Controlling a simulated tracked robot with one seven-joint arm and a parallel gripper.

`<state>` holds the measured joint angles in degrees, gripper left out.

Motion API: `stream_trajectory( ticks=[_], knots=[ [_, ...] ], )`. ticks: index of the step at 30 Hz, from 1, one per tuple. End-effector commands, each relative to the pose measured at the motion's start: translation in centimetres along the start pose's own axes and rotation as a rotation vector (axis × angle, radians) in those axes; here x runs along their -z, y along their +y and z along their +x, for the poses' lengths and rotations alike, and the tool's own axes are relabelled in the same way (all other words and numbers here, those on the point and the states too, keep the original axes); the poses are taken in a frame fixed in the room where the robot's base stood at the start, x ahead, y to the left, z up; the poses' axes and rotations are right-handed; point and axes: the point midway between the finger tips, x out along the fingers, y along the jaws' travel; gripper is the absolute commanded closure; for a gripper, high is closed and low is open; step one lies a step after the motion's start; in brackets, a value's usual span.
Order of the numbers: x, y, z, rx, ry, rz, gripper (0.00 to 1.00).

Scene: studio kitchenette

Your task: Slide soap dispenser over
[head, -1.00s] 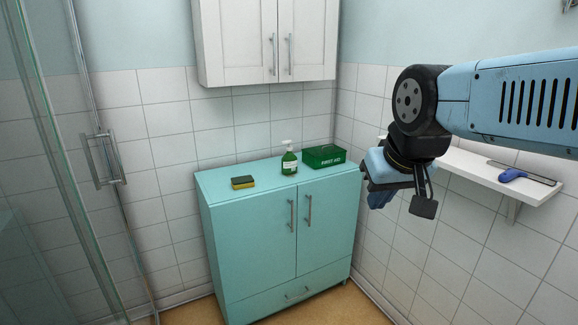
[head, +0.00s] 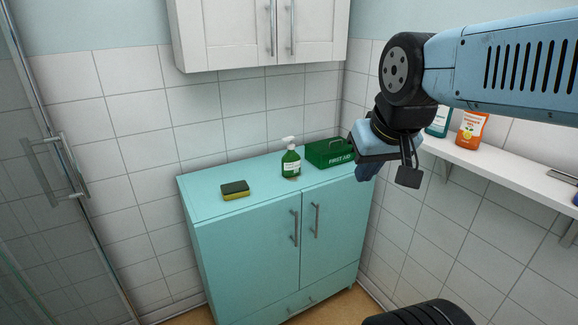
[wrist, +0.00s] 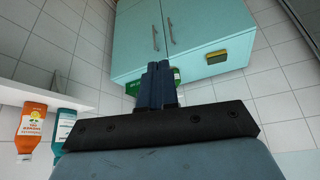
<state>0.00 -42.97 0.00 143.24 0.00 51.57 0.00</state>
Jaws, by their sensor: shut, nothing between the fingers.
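The soap dispenser (head: 291,163) is a green bottle with a white pump and a pale label. It stands upright on top of the teal cabinet (head: 215,206), between a sponge and a green first aid box. My gripper (head: 366,172) is to the right of the dispenser in the head view, near the cabinet's right end and apart from the bottle. In the wrist view my gripper's fingers (wrist: 160,68) are together and empty, pointing toward the cabinet. They hide most of the dispenser there; only a bit of green shows beside them.
A yellow and dark green sponge (head: 235,190) lies left of the dispenser. The first aid box (head: 329,153) stands close on its right. A white wall shelf (head: 490,160) with bottles is at right. A white wall cupboard (head: 225,35) hangs above. The cabinet top between sponge and dispenser is clear.

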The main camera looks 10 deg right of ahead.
Motion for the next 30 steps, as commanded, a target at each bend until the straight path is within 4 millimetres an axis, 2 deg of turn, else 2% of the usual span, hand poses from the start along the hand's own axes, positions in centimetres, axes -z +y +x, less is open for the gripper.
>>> stream_trajectory(
  ticks=[9, 14, 20, 24, 30],
  knots=[
    [0.1, 0.0, 0.0, 0.000, 0.001, 0.001, 1.00],
    [1.5, 0.3, 1.1, -0.015, 0.022, 0.036, 1.00],
    [6.5, 1.5, 5.0, -0.050, 0.114, 0.149, 1.00],
    [10.3, 2.4, 8.3, -0.057, 0.198, 0.232, 1.00],
    [14.8, 3.4, 13.2, -0.033, 0.311, 0.346, 1.00]
  ],
)
